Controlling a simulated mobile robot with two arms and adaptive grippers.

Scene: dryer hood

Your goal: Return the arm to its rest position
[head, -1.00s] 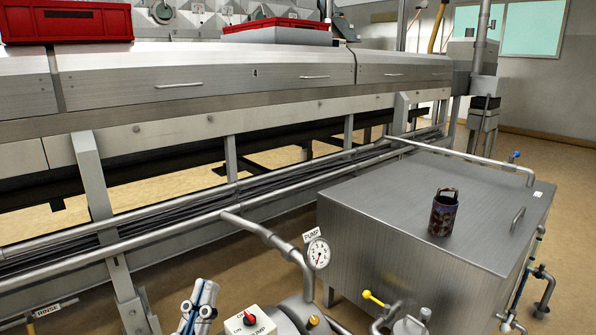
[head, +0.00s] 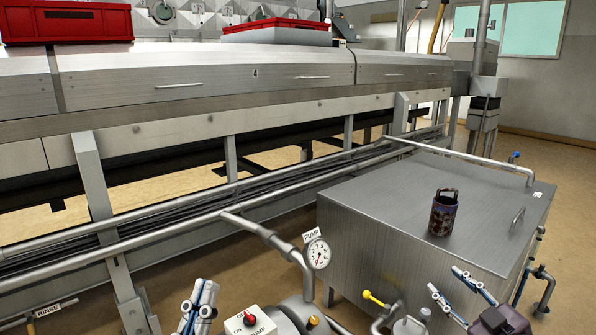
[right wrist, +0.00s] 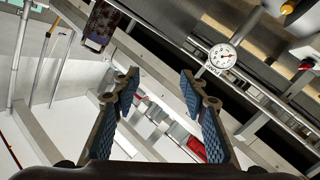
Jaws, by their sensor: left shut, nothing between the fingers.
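My left gripper (head: 199,305) shows at the bottom edge of the head view, left of the pump switch box. Its fingers are together with nothing between them. My right gripper (head: 452,298) is at the lower right of the head view, in front of the steel tank (head: 390,215). In the right wrist view its two fingers (right wrist: 160,112) stand wide apart with nothing between them. The long dryer hood (head: 215,80) runs across the back of the head view, with its lids down.
A dark patterned canister (head: 444,215) with a handle stands on the tank. A pump gauge (head: 318,254), a red-knobbed switch box (head: 249,321) and a yellow-handled valve (head: 375,299) are at the front. Red crates (head: 67,22) sit on the hood. Pipes run alongside.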

